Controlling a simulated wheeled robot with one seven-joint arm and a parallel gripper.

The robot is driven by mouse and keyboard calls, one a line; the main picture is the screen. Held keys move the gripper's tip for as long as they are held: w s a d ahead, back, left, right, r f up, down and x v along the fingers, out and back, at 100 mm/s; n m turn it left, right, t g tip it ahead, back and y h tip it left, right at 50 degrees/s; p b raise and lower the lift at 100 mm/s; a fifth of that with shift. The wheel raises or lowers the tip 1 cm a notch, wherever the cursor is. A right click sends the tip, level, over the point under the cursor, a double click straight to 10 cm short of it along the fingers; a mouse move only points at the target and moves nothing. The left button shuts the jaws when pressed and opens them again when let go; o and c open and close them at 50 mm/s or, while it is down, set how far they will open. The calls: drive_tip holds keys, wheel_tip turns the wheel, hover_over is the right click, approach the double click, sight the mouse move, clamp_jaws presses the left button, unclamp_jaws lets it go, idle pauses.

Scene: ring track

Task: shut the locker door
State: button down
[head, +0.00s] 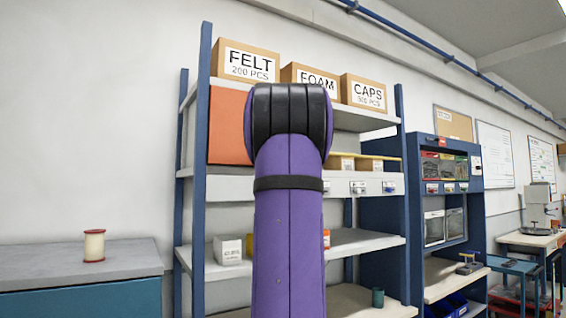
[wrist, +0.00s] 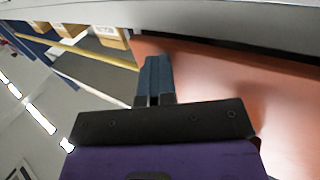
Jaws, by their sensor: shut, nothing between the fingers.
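The orange locker door (head: 226,128) shows at the left of the blue-framed shelving rack, between two shelf boards. My purple arm hides its right part, so I cannot tell from the head view how far it stands open. In the wrist view the door (wrist: 245,85) fills the right side as a broad orange face. My gripper (wrist: 155,62) is shut and empty, its fingers at the door's left edge in that picture. They overlap the orange face; I cannot tell whether they touch it. In the head view my arm hides the gripper.
Boxes labelled FELT (head: 247,62), FOAM and CAPS stand on the top shelf. A grey-topped cabinet (head: 120,258) with a spool (head: 94,245) is at left. A blue cabinet (head: 446,190) stands at right.

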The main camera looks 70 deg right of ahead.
drive_tip(key=v, duration=1)
drive_tip(key=shift+s+a, duration=0.2)
drive_tip(key=shift+a, duration=0.15)
drive_tip(key=w+a+f+n+t+y, duration=0.1)
drive_tip(key=w+a+f+n+y, duration=0.35)
drive_tip(key=a, duration=0.85)
drive_tip(key=w+a+f+n+t+y, duration=0.1)
drive_tip(key=w+a+f+y, duration=0.35)
drive_tip(key=a+f, duration=0.6)
drive_tip(key=s+a+f+n+g+y, duration=0.1)
drive_tip(key=s+a+f, duration=0.3)
drive_tip(key=a, duration=0.5)
drive_tip(key=s+a+f+n+g+y, duration=0.2)
drive_tip(key=s+a+f+n+y, duration=0.2)
drive_tip(key=a, duration=0.5)
drive_tip(key=s+a+f+n+g+y, duration=0.1)
drive_tip(key=s+a+f+n+y, duration=0.1)
drive_tip(key=s+a+f, duration=0.2)
drive_tip(key=a+f, duration=0.3)
drive_tip(key=a, duration=0.3)
drive_tip(key=shift+f, duration=0.25)
